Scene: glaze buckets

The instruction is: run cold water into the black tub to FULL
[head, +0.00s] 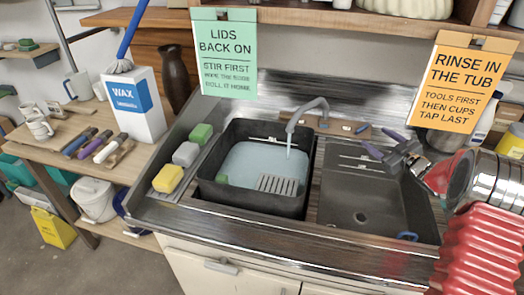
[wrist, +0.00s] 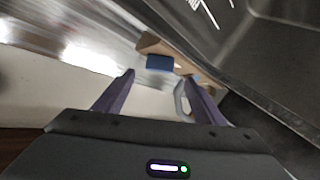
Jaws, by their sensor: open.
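The black tub (head: 208,196) sits in the left part of the sink. Pale blue water (head: 240,165) stands in it, with its surface below the rim. A grey curved tap (head: 310,106) reaches over the tub, and a thin stream (head: 289,142) falls from it into the water. Short light marks show on the tub's back inner wall. My gripper (head: 381,146) is open and empty above the back of the right basin, to the right of the tap. In the wrist view its purple fingers (wrist: 160,80) are apart, with a blue block (wrist: 160,62) and a grey lever (wrist: 181,99) beyond them.
A dark right basin (head: 370,205) adjoins the tub. A wooden strip (head: 345,128) with blue pieces lies behind the sink. Yellow, grey and green sponges (head: 187,154) line the left ledge. Two signs (head: 222,50) (head: 462,82) hang above.

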